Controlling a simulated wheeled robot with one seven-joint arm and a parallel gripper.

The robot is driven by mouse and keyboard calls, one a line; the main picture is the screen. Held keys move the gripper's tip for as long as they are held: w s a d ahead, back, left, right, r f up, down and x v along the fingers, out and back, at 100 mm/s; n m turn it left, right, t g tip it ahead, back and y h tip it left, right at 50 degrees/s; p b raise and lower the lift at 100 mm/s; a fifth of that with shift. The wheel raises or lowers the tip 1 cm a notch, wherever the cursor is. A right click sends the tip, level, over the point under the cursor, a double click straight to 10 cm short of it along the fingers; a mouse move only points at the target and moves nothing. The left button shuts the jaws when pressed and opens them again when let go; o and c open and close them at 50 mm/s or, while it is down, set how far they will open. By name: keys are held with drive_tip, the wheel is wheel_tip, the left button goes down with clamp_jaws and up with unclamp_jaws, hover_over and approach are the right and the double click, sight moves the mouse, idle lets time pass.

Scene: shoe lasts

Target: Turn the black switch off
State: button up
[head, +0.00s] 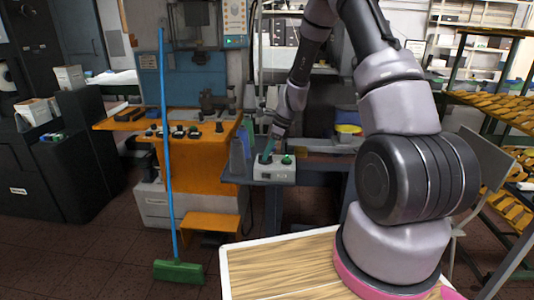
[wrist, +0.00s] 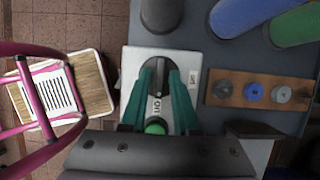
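The black switch (wrist: 160,64) is a rotary knob on a pale grey control box (wrist: 134,64), with the word ON printed beside it. The box also shows in the head view on the bench (head: 274,176). My gripper (wrist: 161,72) has its teal fingers on either side of the knob, tips close to its sides. Whether they touch or press on it is not clear. In the head view my gripper (head: 268,152) reaches down to the left part of the box, and the knob is hidden there. A green button (wrist: 156,127) sits on the box between my fingers.
A dark cylinder (wrist: 161,14) stands beside the box, near the blue (wrist: 240,14) and green (wrist: 298,26) cylinders. A wooden strip with several round knobs (wrist: 254,92) lies to the right. A blue-handled broom (head: 168,150) and an orange machine (head: 200,152) stand left of the bench.

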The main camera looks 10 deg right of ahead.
clamp_jaws()
drive_tip(key=shift+n, duration=0.3)
drive_tip(key=n, duration=0.1)
drive_tip(key=n+g, duration=0.1)
drive_tip(key=n, duration=0.1)
drive_tip(key=shift+w+g, duration=0.2)
drive_tip(key=shift+g, duration=0.1)
drive_tip(key=n, duration=0.2)
drive_tip(key=n+g, duration=0.1)
drive_tip(key=n, duration=0.2)
drive_tip(key=shift+w+g, duration=0.1)
drive_tip(key=shift+g, duration=0.2)
drive_tip(key=n+g+h, duration=0.1)
drive_tip(key=n, duration=0.3)
drive_tip(key=shift+w+a+n, duration=0.1)
drive_tip(key=shift+n, duration=0.2)
drive_tip(key=shift+a+n+g+h, duration=0.1)
drive_tip(key=shift+n+g+h, duration=0.3)
drive_tip(key=shift+n, duration=0.75)
drive_tip(key=shift+n+g+h, duration=0.3)
drive_tip(key=shift+n+h, duration=0.2)
drive_tip(key=shift+n, duration=0.65)
drive_tip(key=shift+o, duration=2.1)
unclamp_jaws()
